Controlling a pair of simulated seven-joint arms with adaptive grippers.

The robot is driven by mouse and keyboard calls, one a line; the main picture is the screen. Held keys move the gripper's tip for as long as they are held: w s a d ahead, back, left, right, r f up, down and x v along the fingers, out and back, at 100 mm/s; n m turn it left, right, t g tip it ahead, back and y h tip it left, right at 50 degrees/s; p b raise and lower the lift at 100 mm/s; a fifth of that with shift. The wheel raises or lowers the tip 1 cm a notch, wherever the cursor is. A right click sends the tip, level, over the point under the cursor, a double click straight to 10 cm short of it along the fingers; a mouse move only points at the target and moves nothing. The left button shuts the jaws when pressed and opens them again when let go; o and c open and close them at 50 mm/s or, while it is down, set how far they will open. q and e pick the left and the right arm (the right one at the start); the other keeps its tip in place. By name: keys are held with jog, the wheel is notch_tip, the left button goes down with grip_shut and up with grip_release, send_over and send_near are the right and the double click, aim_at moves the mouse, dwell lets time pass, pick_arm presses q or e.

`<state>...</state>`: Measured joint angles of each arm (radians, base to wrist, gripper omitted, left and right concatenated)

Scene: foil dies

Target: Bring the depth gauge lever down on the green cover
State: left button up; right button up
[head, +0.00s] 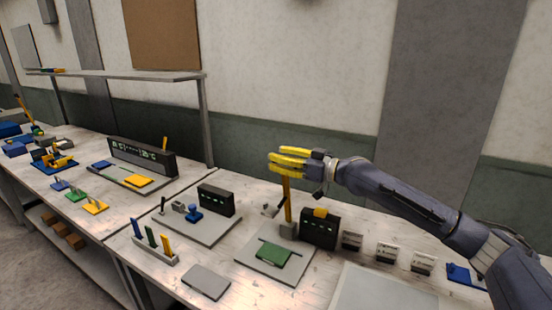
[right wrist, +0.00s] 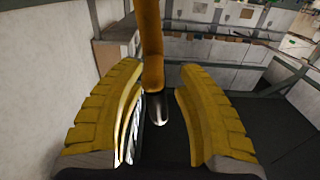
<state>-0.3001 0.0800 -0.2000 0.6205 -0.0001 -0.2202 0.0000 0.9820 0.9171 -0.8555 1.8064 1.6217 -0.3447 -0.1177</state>
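The green cover (head: 273,254) lies on a grey plate (head: 252,270) at the middle front of the bench. Behind it, a yellow lever (head: 288,205) stands nearly upright from a small grey block. My right gripper (head: 276,160) is at the lever's top, above the green cover. In the right wrist view the yellow lever (right wrist: 151,45) passes between the fingers of my right gripper (right wrist: 160,100). The fingers are spread, with a visible gap on the lever's right; whether the left finger touches it, I cannot tell. My left gripper is out of view.
A black box (head: 319,231) with a yellow piece on top stands right of the lever. Several small white-faced blocks (head: 387,254) stand further right. A rack (head: 155,248) with blue, green and yellow sticks and a grey slab (head: 206,282) lie to the left.

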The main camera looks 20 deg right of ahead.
jog(key=shift+w+a, duration=0.45)
grip_shut()
dwell(0.4)
